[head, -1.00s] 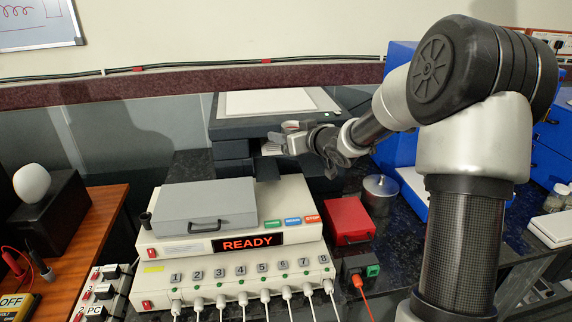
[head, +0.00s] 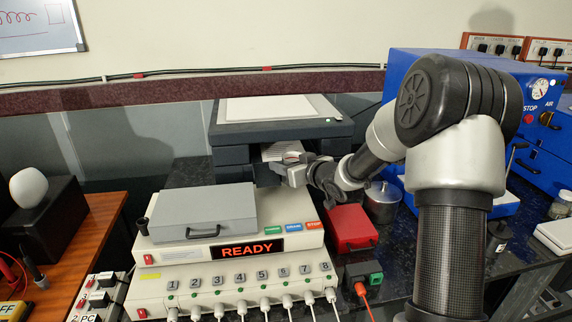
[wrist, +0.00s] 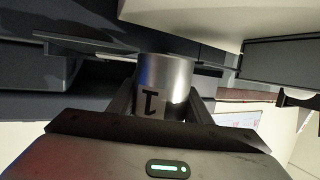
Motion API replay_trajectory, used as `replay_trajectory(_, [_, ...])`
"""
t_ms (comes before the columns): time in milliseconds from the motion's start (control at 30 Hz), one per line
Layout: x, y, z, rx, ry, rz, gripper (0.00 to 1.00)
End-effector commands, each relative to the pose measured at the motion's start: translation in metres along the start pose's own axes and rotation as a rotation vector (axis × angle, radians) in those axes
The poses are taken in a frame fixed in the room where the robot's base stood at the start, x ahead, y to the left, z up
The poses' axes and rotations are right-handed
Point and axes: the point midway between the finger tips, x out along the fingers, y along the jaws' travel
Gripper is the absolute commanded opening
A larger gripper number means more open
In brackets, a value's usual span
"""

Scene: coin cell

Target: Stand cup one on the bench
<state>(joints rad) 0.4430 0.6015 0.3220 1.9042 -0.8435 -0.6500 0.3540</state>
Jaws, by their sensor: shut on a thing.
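Cup one (wrist: 166,85) is a shiny metal cylinder with a black "1" that shows upside down in the wrist view. My gripper (wrist: 165,108) is shut on it, with a dark finger on each side. In the head view my gripper (head: 287,172) is in front of the dark grey machine, behind the right part of the READY unit. The cup cannot be made out clearly there. The black bench (head: 398,262) shows around the red case and at the right. Whether the cup touches anything below it I cannot tell.
The READY unit (head: 170,248) with a grey lid fills the front middle. The dark grey machine (head: 283,130) stands behind my gripper. A red case (head: 350,228) and a lidded metal pot (head: 382,205) stand to the right, before a blue machine (head: 400,62).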

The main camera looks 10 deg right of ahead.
Motion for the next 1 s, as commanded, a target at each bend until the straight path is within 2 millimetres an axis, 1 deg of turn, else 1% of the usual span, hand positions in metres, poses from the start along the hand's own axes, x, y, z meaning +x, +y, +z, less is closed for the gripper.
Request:
replay_trajectory(233, [0.003,0.0,0.008,0.0,0.001,0.0,0.17])
replay_trajectory(333, [0.002,0.0,0.007,-0.001,0.002,0.0,0.17])
replay_trajectory(367, [0.002,0.0,0.007,0.0,0.0,0.0,0.48])
replay_trajectory(400, [0.002,0.0,0.007,0.0,0.0,0.0,0.55])
replay_trajectory(467, [0.002,0.0,0.007,0.0,0.0,0.0,0.63])
replay_trajectory(733, [0.002,0.0,0.007,0.0,0.0,0.0,0.63])
replay_trajectory(867, [-0.001,0.0,-0.003,-0.001,0.001,0.0,0.63])
replay_trajectory(900, [-0.003,0.0,-0.009,-0.001,0.001,0.0,0.63])
replay_trajectory(967, [-0.012,0.001,-0.006,-0.001,0.0,0.002,0.63])
replay_trajectory(1000, [-0.021,0.001,-0.006,-0.001,0.0,0.002,0.63])
